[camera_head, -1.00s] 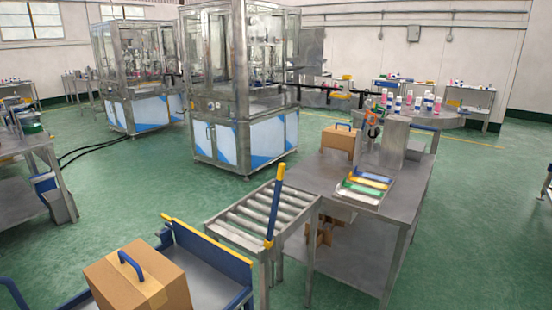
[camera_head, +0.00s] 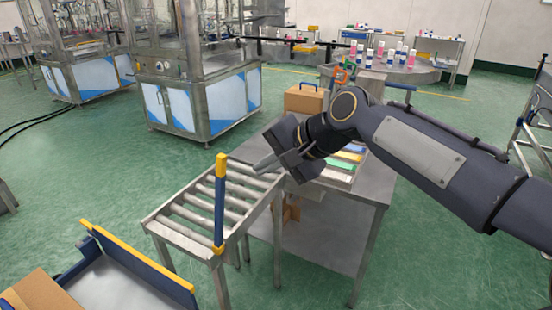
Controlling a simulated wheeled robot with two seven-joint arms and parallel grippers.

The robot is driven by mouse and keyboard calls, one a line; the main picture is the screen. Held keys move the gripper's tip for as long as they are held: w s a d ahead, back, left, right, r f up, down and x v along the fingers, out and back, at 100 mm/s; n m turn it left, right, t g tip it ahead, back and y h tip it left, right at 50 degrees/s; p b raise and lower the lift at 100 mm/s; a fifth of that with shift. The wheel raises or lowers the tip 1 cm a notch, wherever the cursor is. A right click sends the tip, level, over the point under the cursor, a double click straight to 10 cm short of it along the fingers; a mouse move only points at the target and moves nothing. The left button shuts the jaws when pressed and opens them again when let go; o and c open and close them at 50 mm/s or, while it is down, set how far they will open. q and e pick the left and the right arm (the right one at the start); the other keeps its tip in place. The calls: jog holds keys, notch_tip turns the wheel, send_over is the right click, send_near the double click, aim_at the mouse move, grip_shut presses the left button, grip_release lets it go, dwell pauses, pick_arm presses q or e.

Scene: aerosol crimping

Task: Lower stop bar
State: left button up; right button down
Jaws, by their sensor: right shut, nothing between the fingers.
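The stop bar (camera_head: 220,203) is blue with yellow ends. It stands upright at the near right corner of the roller conveyor (camera_head: 180,213). My right gripper (camera_head: 258,168) comes in from the right and is shut and empty. In the picture its tips are just right of the bar's upper part, over the conveyor's far right end, with a visible gap between them and the bar. My left gripper is not in view.
A blue cart with a yellow edge (camera_head: 138,258) is at the lower left, with a cardboard box (camera_head: 40,292). Green floor is open at left.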

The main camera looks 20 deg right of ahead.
jog(key=shift+w+a+f+p, duration=0.25)
jog(key=shift+w+a+f, duration=0.1)
jog(key=shift+w+a, duration=0.5)
jog(key=shift+w+a+f+p, duration=0.2)
jog(key=shift+w+a+f, duration=0.3)
jog(key=shift+w, duration=0.6)
jog(key=shift+w+a+f+p, duration=0.25)
jog(key=shift+w+a, duration=0.55)
jog(key=shift+w, duration=0.15)
